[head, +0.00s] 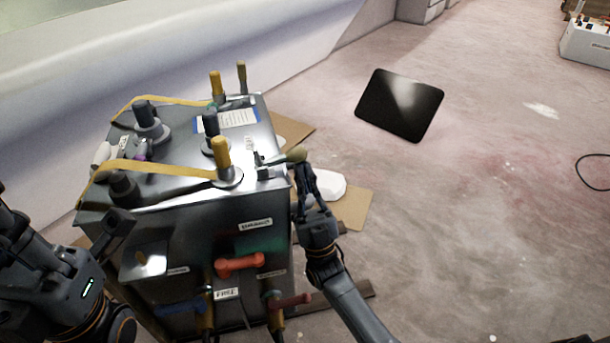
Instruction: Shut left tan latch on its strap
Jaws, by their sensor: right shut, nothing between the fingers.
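A grey metal box (185,195) stands at left centre with two yellow-tan straps across its top, a near strap (150,167) and a far strap (165,101). A tan-olive latch handle (296,155) lies tilted out over the box's right edge, at the near strap's end. A similar handle (241,75) stands upright at the back. I cannot tell which is the left one. My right gripper (301,172) is shut and empty, just below the near handle; contact is unclear. My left gripper (115,228) is at the box's front left, its fingers too dark to read.
Yellow knobs (221,152) and dark knobs (147,118) stand up from the lid. Red handles (240,264) and a blue handle (180,307) stick out in front. A black panel (400,104) lies on the open floor at right. Cardboard (352,208) lies beside the box.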

